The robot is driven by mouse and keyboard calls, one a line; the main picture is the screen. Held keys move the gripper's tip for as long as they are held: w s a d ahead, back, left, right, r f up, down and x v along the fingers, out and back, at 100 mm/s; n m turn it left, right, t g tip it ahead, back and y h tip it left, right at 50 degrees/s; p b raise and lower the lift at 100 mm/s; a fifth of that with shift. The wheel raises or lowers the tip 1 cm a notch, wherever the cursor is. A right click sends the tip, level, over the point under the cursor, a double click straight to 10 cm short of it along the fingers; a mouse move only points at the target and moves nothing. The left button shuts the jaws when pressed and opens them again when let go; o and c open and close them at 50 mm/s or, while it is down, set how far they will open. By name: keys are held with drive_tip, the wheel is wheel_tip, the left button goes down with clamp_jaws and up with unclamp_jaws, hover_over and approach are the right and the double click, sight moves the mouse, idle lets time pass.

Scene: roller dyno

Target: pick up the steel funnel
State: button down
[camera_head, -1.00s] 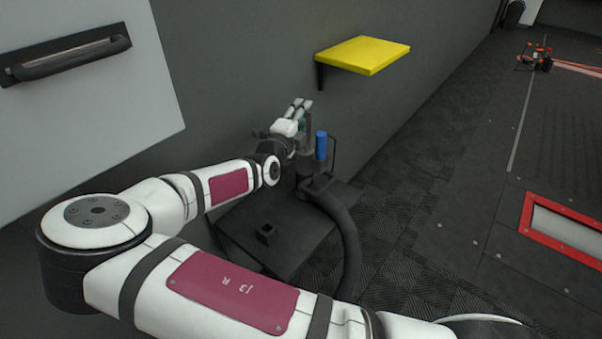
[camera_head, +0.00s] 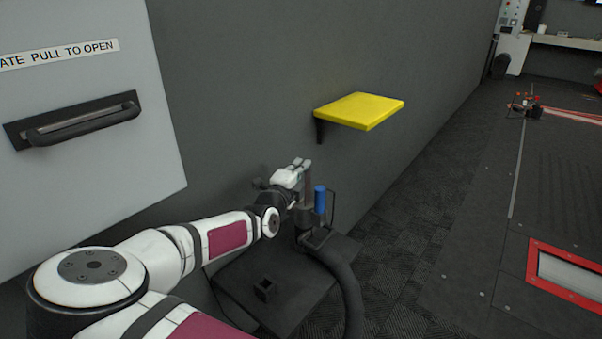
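I cannot make out a steel funnel in this view. My gripper (camera_head: 302,163) is at the end of my arm, near the wall, below and to the left of a yellow shelf. It is beside the upper part of a dark stand that carries a blue cylinder (camera_head: 320,199). The fingers are small and seen from behind my wrist, so their opening and anything between them are hidden. I cannot tell whether the gripper touches the stand.
The yellow shelf (camera_head: 359,110) on the wall looks bare. A dark base plate (camera_head: 295,300) with a small square socket (camera_head: 265,289) and a thick hose (camera_head: 352,295) lies below my wrist. A grey panel with a handle (camera_head: 80,123) is at left.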

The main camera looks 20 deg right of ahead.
wheel_tip(320, 180, up, 2)
drive_tip(key=shift+r+p, duration=0.15)
drive_tip(key=shift+p, duration=0.3)
drive_tip(key=shift+s+r, duration=0.1)
drive_tip(key=shift+s, duration=0.05)
drive_tip(key=s+r+m+g+h+p, duration=0.2)
drive_tip(key=s+m+g+h+p, duration=0.15)
drive_tip(key=s, duration=2.05)
wheel_tip(320, 180, up, 9)
drive_tip(key=n+t+y+p, duration=0.5)
drive_tip(key=p, duration=1.1)
drive_tip(key=shift+w+f, duration=0.2)
drive_tip(key=shift+f+y, duration=0.15)
drive_tip(key=shift+y, duration=0.1)
drive_tip(key=shift+d, duration=0.1)
